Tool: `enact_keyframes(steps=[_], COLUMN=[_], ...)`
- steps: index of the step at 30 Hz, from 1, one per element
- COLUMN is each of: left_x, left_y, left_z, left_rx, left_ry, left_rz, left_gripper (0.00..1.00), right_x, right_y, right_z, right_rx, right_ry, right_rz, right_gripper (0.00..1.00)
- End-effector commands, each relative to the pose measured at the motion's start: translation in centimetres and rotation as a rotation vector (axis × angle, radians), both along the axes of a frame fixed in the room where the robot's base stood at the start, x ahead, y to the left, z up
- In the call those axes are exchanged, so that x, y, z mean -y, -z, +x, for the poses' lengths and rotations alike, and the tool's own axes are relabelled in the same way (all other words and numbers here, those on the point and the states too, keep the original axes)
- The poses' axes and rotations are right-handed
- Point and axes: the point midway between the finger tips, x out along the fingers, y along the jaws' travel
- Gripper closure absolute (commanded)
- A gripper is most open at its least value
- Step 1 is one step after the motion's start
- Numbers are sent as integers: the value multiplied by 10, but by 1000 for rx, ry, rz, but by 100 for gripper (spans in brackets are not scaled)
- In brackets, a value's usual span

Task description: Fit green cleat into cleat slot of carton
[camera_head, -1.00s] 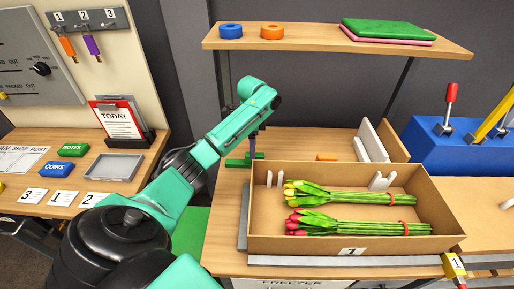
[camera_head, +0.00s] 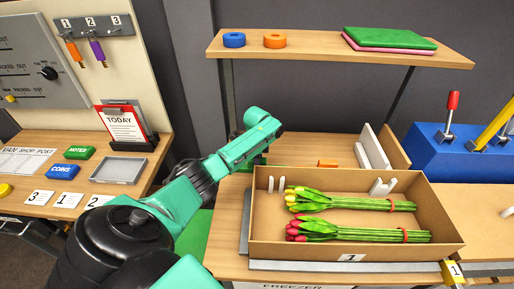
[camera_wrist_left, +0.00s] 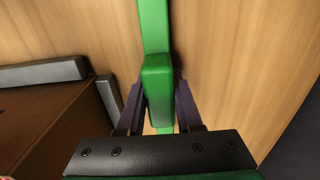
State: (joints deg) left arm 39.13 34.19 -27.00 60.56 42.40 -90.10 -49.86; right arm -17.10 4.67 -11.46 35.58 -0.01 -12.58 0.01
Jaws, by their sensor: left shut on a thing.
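My left gripper (camera_wrist_left: 160,105) is shut on the green cleat (camera_wrist_left: 157,80), which stands between its two dark fingers in the left wrist view. In the head view my green arm hides most of the gripper and cleat, behind the carton's far left corner. I cannot tell which is the cleat slot. The cleat looks apart from the carton. My right gripper is not in view.
Yellow tulips (camera_head: 345,201) and red tulips (camera_head: 355,232) lie in the carton. Behind it are an orange block (camera_head: 328,163) and a white upright rack (camera_head: 373,150). A shelf (camera_head: 320,47) overhangs the back. Bare wood (camera_head: 295,150) shows behind the carton.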

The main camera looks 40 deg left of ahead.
Motion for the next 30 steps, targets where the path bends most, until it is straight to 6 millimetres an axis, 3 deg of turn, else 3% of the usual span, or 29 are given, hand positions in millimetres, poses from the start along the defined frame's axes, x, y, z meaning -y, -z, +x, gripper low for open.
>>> enact_keyframes(steps=[4, 7, 15, 18, 30], left_x=[0, 0, 0, 0, 6], left_y=[-2, -14, -80, -95, -105], left_z=[0, 1, 1, 1, 4], left_rx=[1, 4, 5, 3, 2], left_ry=[0, 2, 0, -1, 42], left_rz=[1, 0, 0, 0, -1], left_gripper=[100, 100, 100, 100, 100], right_x=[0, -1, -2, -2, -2], right_y=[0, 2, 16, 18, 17], right_z=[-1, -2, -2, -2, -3], right_rx=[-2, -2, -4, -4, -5], right_ry=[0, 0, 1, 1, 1], right_rz=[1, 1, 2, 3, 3], right_gripper=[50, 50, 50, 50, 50])
